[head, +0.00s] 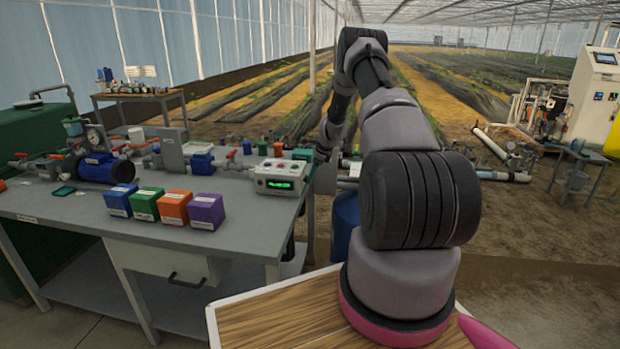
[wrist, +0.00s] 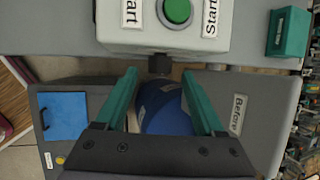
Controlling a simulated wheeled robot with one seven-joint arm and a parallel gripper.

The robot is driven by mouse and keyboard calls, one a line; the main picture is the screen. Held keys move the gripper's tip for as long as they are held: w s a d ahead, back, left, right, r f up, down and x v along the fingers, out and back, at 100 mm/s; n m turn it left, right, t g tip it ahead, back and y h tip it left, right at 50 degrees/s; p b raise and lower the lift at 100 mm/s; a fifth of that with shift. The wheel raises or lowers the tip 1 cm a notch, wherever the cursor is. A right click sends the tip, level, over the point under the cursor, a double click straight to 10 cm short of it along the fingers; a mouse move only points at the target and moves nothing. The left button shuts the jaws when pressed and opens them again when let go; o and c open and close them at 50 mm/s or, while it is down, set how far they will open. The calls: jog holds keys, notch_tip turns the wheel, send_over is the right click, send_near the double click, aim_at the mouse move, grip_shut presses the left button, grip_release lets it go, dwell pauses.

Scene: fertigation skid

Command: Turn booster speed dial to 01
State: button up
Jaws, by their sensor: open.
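A pale control box (head: 280,177) with a lit green display stands at the right end of the grey bench in the head view. The display's digits are too small to read. No dial on it can be clearly picked out. In the wrist view a pale box (wrist: 165,40) carries a green round button (wrist: 177,10) and labels, one reading "Start". A small dark stub (wrist: 159,64) shows at its lower edge. My gripper (wrist: 158,73) is open, its teal fingers apart below that box, with nothing seen held. In the head view the arm's far end is beside the bench's right end.
Blue (head: 119,200), green (head: 146,204), orange (head: 174,207) and purple (head: 206,211) blocks stand along the bench's front. A blue pump (head: 100,168) and pipework fill its back. A blue rounded thing (wrist: 165,110) lies beyond my fingers in the wrist view.

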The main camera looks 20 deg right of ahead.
jog(key=shift+x, duration=1.5)
grip_shut()
jog(key=shift+s, duration=0.1)
jog(key=shift+s+a+f+n+t+h, duration=0.15)
jog(key=shift+n+t+h, duration=0.5)
jog(key=shift+t, duration=1)
jog(key=shift+s+a+f+n+t+h, duration=0.15)
jog(key=shift+f+n+t+h, duration=0.1)
jog(key=shift+t+h, duration=1.05)
jog(key=shift+s+a+f+n+t+h, duration=0.15)
jog(key=shift+n+t+h, duration=0.35)
jog(key=shift+t, duration=1.45)
jog(key=shift+d+h, duration=0.15)
jog(key=shift+h, duration=0.1)
